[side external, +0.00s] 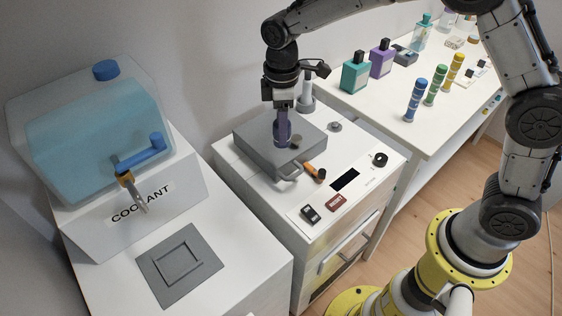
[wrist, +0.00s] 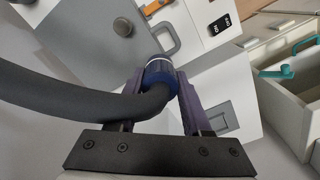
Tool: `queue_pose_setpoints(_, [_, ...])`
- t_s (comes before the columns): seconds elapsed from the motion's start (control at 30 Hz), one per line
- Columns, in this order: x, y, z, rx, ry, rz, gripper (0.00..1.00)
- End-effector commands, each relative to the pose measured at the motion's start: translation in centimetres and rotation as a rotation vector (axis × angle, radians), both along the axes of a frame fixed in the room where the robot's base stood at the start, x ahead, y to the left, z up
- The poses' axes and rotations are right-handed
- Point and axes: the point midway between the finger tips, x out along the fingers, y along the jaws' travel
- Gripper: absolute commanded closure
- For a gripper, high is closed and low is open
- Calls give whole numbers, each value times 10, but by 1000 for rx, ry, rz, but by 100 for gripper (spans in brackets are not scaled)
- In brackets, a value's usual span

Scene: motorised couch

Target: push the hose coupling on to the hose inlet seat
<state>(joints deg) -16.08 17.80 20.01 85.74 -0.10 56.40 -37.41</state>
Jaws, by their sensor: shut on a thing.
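My gripper (side external: 282,140) points down over the grey box on the white cabinet, its purple fingers close to the box's top. In the wrist view my gripper (wrist: 161,80) is shut on the hose coupling (wrist: 158,66), which has a pale metallic end and a blue collar. A thick dark grey hose (wrist: 75,62) curves from the left into the coupling between the fingers. The hose inlet seat cannot be made out; the fingers and coupling cover the spot below them. I cannot tell whether the coupling touches anything.
The grey box (side external: 252,139) has a front handle, with an orange lever (side external: 315,173) beside it. A grey post (side external: 306,92) stands behind. Switches and a black knob (side external: 379,159) sit on the cabinet top. The coolant tank (side external: 95,135) stands left; bottles stand on the right bench (side external: 385,105).

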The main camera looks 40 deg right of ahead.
Motion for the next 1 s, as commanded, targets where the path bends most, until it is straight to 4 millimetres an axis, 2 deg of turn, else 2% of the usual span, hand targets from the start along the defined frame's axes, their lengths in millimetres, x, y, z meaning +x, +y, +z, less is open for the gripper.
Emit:
queue_pose_setpoints(0.03, [14,-22,-3,-1,1,-58,100])
queue_pose_setpoints(0.2, [44,-91,-13,0,1,-222,100])
queue_pose_setpoints(0.37, [59,-159,-25,0,1,-365,100])
queue_pose_setpoints(0.5, [60,-210,-35,0,1,-466,100])
queue_pose_setpoints(0.6, [55,-235,-42,1,2,-516,100])
queue_pose_setpoints(0.73, [49,-254,-47,0,1,-556,100])
queue_pose_setpoints(1.0, [48,-260,-48,1,1,-569,100])
